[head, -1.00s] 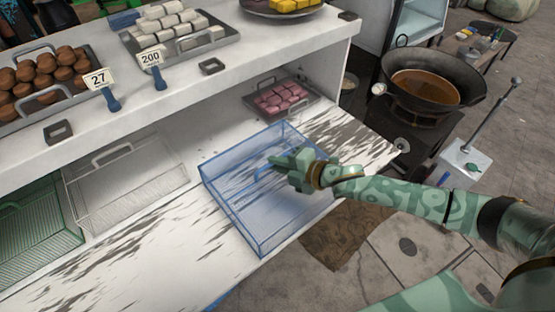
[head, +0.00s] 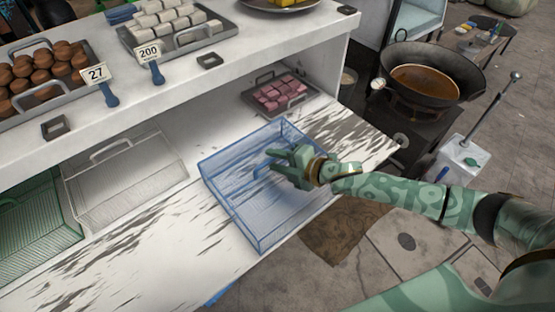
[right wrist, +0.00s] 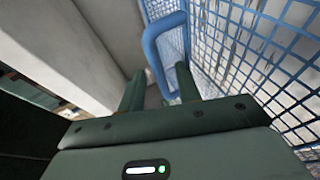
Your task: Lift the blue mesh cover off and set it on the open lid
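The blue mesh cover (head: 270,235) sits on the white lower shelf in the middle of the head view. Its blue handle (right wrist: 152,50) rises beside the blue mesh in the right wrist view. My right gripper (head: 273,161) is over the cover at the handle. In the right wrist view its two fingers are apart, with part of the handle between or just beyond their tips. I cannot tell if they touch it. No thing that is clearly an open lid can be made out. My left gripper is not in view.
A clear mesh cover (head: 125,180) and a green mesh cover (head: 40,225) stand to the left. A tray of pink pieces (head: 280,95) is behind. The upper counter (head: 230,75) overhangs the shelf's back. A wok (head: 430,78) stands at right.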

